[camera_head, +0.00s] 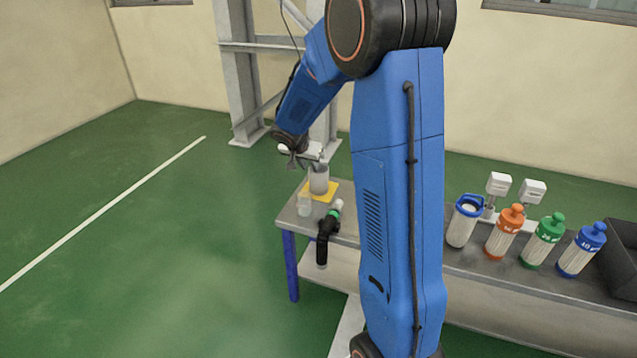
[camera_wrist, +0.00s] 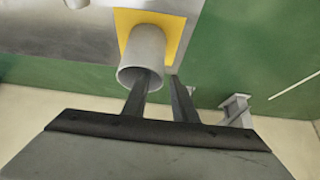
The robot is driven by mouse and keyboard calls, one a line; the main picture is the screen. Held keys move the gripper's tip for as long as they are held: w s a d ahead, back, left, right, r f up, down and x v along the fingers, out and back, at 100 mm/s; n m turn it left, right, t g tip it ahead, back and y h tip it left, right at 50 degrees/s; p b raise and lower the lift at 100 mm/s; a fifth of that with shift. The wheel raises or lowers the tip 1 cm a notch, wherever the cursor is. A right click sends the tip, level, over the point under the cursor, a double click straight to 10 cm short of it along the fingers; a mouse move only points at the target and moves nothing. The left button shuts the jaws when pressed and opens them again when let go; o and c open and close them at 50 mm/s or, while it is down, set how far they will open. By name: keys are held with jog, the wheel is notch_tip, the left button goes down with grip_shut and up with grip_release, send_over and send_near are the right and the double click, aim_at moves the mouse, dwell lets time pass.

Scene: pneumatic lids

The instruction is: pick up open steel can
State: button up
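The open steel can (camera_head: 318,183) stands upright on a yellow square (camera_head: 331,189) at the left end of the bench. In the wrist view I see the grey can (camera_wrist: 147,48) with its open mouth towards me. My gripper (camera_wrist: 162,74) is at the mouth with its two dark fingers apart. One finger overlaps the mouth and the other lies just right of the can's wall. I cannot tell whether either touches the can. In the head view my gripper (camera_head: 308,163) is just above the can, partly hidden by the wrist.
A small clear cup (camera_head: 304,206) and a black tool with a green ring (camera_head: 328,232) are close to the can. Right of my arm stand a blue-rimmed open container (camera_head: 464,222), several bottles with coloured caps (camera_head: 506,232), and a dark bin (camera_head: 622,250).

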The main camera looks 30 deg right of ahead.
grip_shut()
dwell(1.3)
